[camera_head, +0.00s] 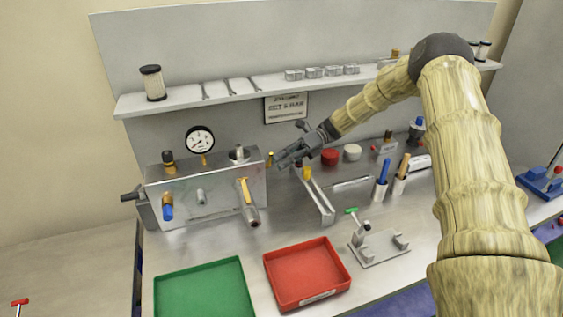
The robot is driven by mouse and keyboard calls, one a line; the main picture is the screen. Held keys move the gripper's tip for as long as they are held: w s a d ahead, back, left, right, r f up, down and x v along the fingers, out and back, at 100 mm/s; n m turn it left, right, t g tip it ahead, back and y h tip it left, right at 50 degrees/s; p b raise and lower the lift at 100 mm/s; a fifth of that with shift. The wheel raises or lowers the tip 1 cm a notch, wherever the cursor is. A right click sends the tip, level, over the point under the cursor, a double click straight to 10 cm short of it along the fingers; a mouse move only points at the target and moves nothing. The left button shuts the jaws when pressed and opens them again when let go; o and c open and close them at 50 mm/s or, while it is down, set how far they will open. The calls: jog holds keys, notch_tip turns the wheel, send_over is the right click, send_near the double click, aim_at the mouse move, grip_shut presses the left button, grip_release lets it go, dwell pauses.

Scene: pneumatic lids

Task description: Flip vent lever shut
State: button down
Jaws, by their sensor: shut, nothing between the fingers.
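A metal pneumatic box (215,187) stands at the left of the bench with a pressure gauge (200,139) on top. On its front right is a yellow lever (245,190), pointing roughly up and down, above a grey pipe stub (252,216). A blue-handled fitting (168,209) sits at the front left. No label tells which is the vent lever. My gripper (281,162) is shut and empty, to the right of the box's upper right corner and above the yellow lever. It appears apart from the box, though depth is hard to judge.
A metal rail (319,200) with a yellow piece stands below my gripper. A red tray (305,273) and a green tray (204,289) lie in front. A toggle clamp fixture (378,246) is at right. A shelf (230,93) runs behind, with a sign (286,107) below it.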

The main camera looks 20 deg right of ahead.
jog(key=v, duration=1)
jog(key=shift+w+f, duration=0.25)
jog(key=shift+f, duration=0.05)
